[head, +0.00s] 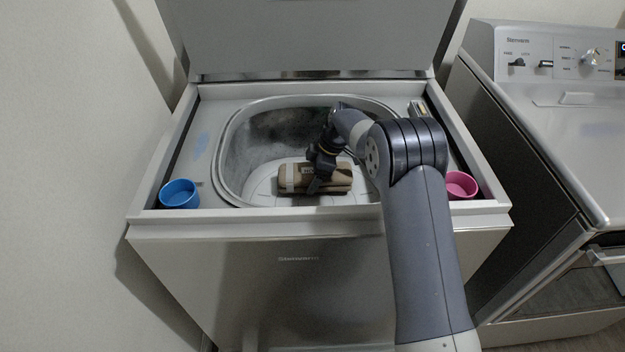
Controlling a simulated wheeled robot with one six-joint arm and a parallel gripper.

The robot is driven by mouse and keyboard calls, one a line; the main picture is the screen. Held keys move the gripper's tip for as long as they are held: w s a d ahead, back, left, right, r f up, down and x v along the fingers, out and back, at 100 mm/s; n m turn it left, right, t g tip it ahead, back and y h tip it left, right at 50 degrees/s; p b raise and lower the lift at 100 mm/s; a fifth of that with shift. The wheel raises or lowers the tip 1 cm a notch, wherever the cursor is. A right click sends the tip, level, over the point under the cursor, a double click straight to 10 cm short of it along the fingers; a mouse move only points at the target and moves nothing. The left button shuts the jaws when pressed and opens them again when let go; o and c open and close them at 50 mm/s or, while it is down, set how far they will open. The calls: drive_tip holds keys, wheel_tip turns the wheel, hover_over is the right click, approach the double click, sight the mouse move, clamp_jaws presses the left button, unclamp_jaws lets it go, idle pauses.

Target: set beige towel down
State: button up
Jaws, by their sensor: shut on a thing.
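A rolled beige towel (338,182) with darker brown patches and a pale band at its left end shows in the head view, inside the opening of the top-load washer (300,230). It lies level, left to right, near the front of the tub (262,140). My gripper (318,180) reaches down into the opening and is shut on the towel from above. The fingers cover part of the towel's middle. Whether the towel touches the tub floor or hangs above it, I cannot tell.
The washer lid (310,35) stands open at the back. A blue cup (179,194) sits at the front left corner of the washer top and a pink cup (460,185) at the front right. A second machine (560,110) stands to the right, a wall to the left.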

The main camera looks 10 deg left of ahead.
drive_tip(key=shift+f, duration=0.75)
drive_tip(key=shift+f, duration=0.15)
drive_tip(key=o, duration=1.2)
drive_tip(key=shift+c, duration=0.2)
drive_tip(key=shift+r, duration=0.25)
drive_tip(key=v, duration=1.1)
drive_tip(key=shift+w+d+r+p, duration=0.1)
drive_tip(key=shift+d+r+p, duration=0.2)
drive_tip(key=shift+r, duration=0.05)
